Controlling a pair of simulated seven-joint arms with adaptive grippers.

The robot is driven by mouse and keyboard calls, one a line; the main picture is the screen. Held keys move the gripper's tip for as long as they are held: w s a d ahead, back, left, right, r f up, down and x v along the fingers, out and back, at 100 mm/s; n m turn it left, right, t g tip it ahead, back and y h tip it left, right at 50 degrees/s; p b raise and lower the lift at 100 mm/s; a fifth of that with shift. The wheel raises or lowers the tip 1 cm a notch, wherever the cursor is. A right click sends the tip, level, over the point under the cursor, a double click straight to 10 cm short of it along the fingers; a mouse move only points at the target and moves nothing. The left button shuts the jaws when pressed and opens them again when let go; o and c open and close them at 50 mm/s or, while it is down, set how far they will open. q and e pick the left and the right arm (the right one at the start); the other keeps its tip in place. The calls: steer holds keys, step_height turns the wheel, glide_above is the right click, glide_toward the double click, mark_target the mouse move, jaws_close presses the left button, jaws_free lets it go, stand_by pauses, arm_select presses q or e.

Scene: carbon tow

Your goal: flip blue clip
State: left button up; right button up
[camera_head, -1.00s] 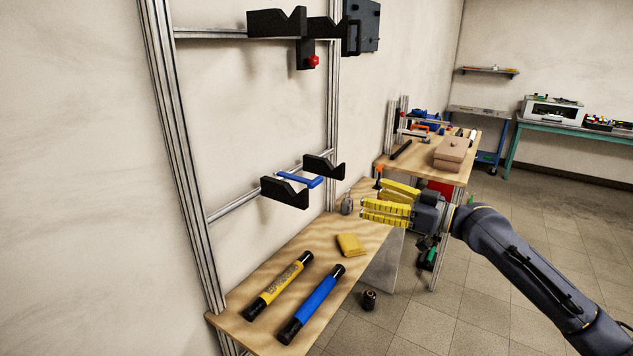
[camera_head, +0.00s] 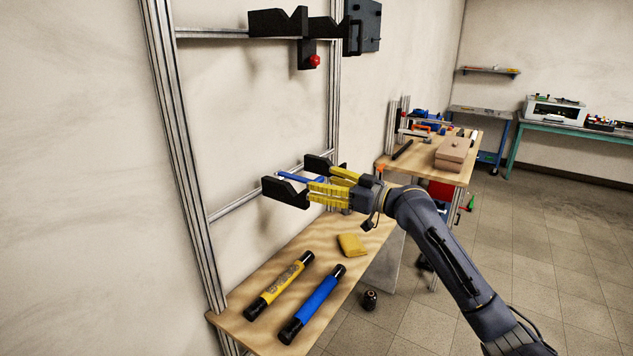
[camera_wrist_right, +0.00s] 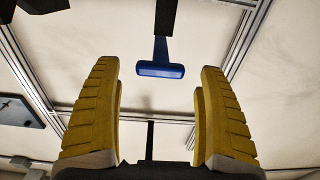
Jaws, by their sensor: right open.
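The blue clip (camera_head: 301,176) sits between the two lower black V-shaped brackets on the metal frame; its right end is partly hidden by my gripper in the head view. In the right wrist view the blue clip (camera_wrist_right: 161,70) shows ahead, roughly centred beyond the fingertips. My right gripper (camera_head: 326,184) has yellow fingers, open and empty, close beside the clip on its right. In the right wrist view the fingers (camera_wrist_right: 160,80) stand wide apart with the clip not between them. My left gripper is not in view.
The left lower black bracket (camera_head: 285,192) stands close to my fingers. Below, a wooden table (camera_head: 270,328) holds a yellow tube (camera_head: 279,285), a blue tube (camera_head: 314,304) and a yellow cloth (camera_head: 352,245). A red knob (camera_head: 314,61) hangs from the upper bracket.

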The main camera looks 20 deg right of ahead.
mark_target(298, 177)
steer(key=shift+x, duration=1.15)
steer(key=c, duration=1.6)
